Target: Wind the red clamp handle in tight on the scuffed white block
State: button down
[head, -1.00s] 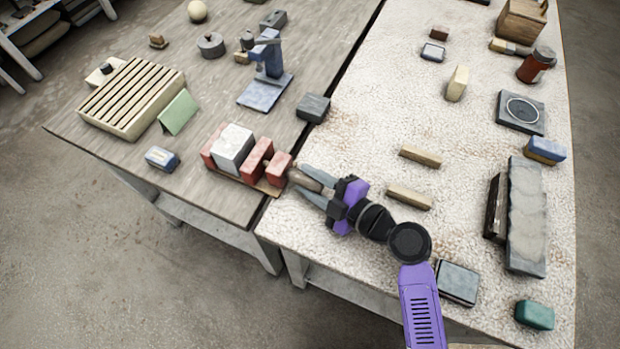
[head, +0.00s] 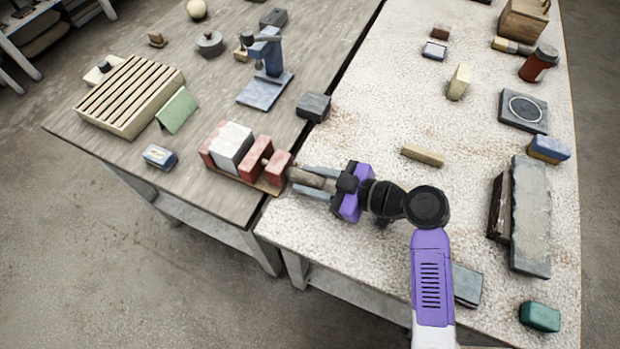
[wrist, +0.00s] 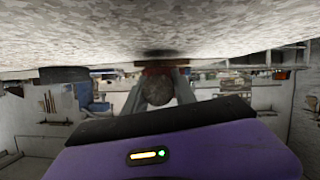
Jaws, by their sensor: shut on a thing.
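The red clamp (head: 279,167) sits at the right edge of the grey wooden bench, its end facing my arm. The scuffed white block (head: 232,147) stands between its red jaws; I cannot tell whether the near jaw touches it. The clamp's handle (head: 309,178) looks grey-brown here and sticks out to the right. My gripper (head: 300,179) is shut on the handle, one finger on each side. In the wrist view the round handle end (wrist: 158,90) shows between my fingers, and the block cannot be made out.
A blue and white small block (head: 160,156) and a green wedge (head: 178,110) lie left of the clamp. A dark grey block (head: 313,106) stands behind it. A wooden strip (head: 422,155) lies on the pale speckled table, which is mostly clear around my gripper.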

aim_at(310, 176)
jog(key=m+g, duration=0.2)
jog(key=m, duration=0.2)
jog(key=shift+d+y, duration=0.1)
jog(key=shift+y, duration=0.3)
jog(key=m+g, duration=0.1)
jog(key=m, duration=0.1)
jog(key=m+g+y, duration=0.1)
jog(key=m, duration=0.1)
jog(key=shift+y, duration=0.3)
jog(key=shift+g+b, duration=0.3)
jog(key=c, duration=1.3)
grip_release()
jog(key=shift+r, duration=0.15)
notch_tip(310, 176, up, 20)
